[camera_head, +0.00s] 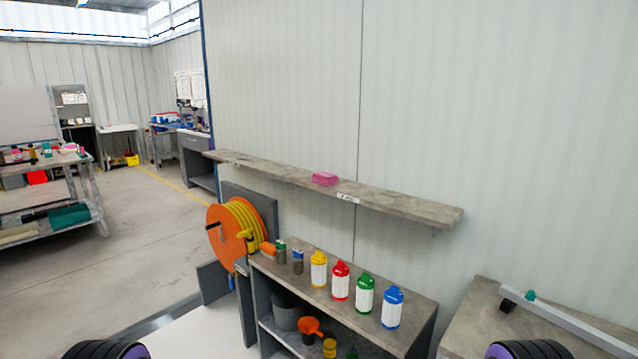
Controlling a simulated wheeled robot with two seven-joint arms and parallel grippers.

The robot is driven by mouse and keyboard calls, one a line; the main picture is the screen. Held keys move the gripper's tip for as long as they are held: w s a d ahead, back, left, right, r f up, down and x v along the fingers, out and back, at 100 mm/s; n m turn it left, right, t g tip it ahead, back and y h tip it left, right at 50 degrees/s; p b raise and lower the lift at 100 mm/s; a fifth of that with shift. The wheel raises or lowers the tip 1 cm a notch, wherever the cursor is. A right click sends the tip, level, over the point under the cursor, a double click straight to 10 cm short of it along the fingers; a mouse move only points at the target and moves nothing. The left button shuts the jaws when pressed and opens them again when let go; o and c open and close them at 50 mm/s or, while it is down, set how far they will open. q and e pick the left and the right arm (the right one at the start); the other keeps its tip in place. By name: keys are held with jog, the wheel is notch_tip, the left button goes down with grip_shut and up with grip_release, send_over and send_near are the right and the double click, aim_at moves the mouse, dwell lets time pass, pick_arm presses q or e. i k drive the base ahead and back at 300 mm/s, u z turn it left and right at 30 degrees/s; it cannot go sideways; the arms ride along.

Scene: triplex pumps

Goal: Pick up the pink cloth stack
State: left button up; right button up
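The pink cloth stack (325,179) lies on the long grey wall shelf (410,207), near the middle of its length and just above a white label. It looks like a small, flat-topped bundle, and nothing touches it. Dark rounded parts with purple show at the bottom edge, left and right, and seem to be parts of my own arms. Neither of my grippers' fingers can be seen, and nothing is near the shelf.
Below stands a grey cabinet (425,308) with yellow, red, green (364,294) and blue bottles on top. An orange hose reel (232,232) is at its left. A grey bench (480,318) is at the right. Open floor (140,240) lies to the left.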

aim_at(324, 177)
jog(key=z, duration=0.2)
jog(key=k, duration=0.35)
jog(key=u, duration=1.15)
jog(key=i, duration=1.5)
jog(key=z, duration=0.65)
